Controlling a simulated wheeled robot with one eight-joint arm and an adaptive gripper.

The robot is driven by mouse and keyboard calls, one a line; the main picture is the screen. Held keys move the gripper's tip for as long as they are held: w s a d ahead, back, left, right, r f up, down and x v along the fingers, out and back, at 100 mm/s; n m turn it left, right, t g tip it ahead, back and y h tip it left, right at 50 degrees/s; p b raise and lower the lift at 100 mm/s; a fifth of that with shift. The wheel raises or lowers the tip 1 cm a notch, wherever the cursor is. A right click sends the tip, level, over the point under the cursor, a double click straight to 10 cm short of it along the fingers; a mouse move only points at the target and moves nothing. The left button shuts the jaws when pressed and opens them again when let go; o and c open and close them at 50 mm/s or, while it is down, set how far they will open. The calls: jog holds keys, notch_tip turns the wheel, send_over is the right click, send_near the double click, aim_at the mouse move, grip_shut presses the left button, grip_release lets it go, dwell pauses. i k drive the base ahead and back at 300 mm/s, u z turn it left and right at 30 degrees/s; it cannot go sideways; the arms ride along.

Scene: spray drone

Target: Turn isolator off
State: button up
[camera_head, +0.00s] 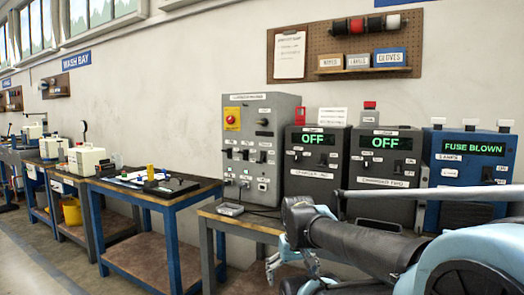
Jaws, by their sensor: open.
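A red rotary knob on a yellow plate, which looks like the isolator (232,118), is at the upper left of the grey control panel (276,106). Its handle position is too small to tell. Below it, the panel carries rows of dark switches and sockets. My gripper (289,264) is low in the picture, below and to the right of the panel and well apart from the isolator. It is open, and I see nothing between its fingers. My arm covers part of the bench and the lower fronts of the machines at right.
Two grey units (316,163) (384,170) right of the panel read "OFF". A blue unit (467,166) reads "FUSE BLOWN". A small grey tray (230,209) lies on the bench (262,224). A blue-framed table (152,197) stands at left. The floor at far left is clear.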

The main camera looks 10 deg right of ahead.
aim_at(230, 120)
jog(key=z, duration=1)
jog(key=k, duration=1.15)
jog(key=u, duration=1.05)
jog(key=i, duration=1)
jog(key=z, duration=0.05)
